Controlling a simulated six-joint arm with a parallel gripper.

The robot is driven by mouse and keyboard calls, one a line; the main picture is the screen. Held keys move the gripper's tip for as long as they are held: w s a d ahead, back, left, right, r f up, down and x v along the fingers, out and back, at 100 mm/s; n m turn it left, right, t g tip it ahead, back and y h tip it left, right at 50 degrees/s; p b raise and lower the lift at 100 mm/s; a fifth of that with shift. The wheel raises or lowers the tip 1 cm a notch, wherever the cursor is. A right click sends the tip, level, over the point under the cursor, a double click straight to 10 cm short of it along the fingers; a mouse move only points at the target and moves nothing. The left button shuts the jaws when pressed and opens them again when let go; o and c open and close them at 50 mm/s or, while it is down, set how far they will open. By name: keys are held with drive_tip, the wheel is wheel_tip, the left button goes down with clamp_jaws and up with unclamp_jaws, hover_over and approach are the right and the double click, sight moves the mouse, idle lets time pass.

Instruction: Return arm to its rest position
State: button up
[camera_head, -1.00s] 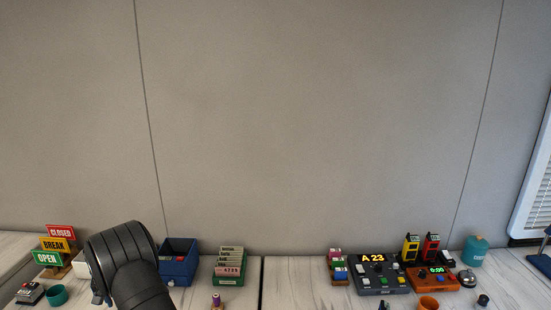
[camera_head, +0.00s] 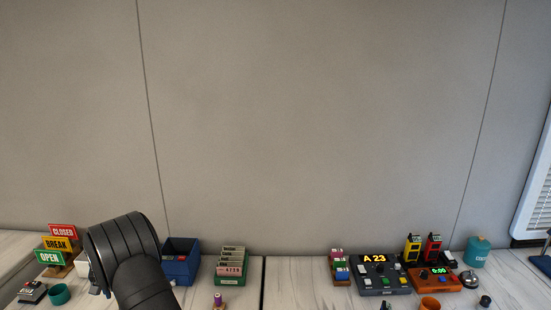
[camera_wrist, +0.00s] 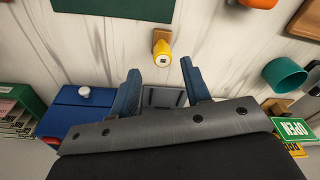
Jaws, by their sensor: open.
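My arm (camera_head: 125,250) shows as black links at the lower left of the head view, in front of the blue box. My gripper (camera_wrist: 161,82) shows in the wrist view with two blue fingers spread apart, pointing down toward the marble-look counter. Nothing is clamped between the fingers. A dark, pale-edged flat thing (camera_wrist: 163,97) shows in the gap, lower than the fingertips; I cannot tell what it is. A yellow-topped stamp-like item (camera_wrist: 162,51) stands just beyond the fingertips. The fingers are hidden in the head view.
The blue box (camera_head: 181,262) and green card box (camera_head: 230,268) stand right of my arm. Signs (camera_head: 57,245) and a teal cup (camera_head: 59,294) are left. The wall area above the counter is free.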

drive_tip(key=f, duration=0.6)
drive_tip(key=shift+w+a, duration=0.15)
drive_tip(key=shift+w, duration=0.2)
wheel_tip(320, 180, up, 4)
drive_tip(key=shift+f, duration=0.1)
drive_tip(key=w+d+r, duration=0.2)
drive_tip(key=d+r, duration=0.5)
drive_tip(key=d, duration=0.4)
drive_tip(key=w+d+m, duration=0.2)
drive_tip(key=w+d, duration=0.4)
drive_tip(key=d, duration=0.4)
drive_tip(key=w+d+m, duration=0.1)
drive_tip(key=w+d, duration=0.4)
drive_tip(key=d, duration=0.6)
drive_tip(key=d+m+h, duration=0.1)
drive_tip(key=d+m, duration=0.4)
drive_tip(key=d, duration=3.5)
drive_tip(key=shift+w, duration=0.35)
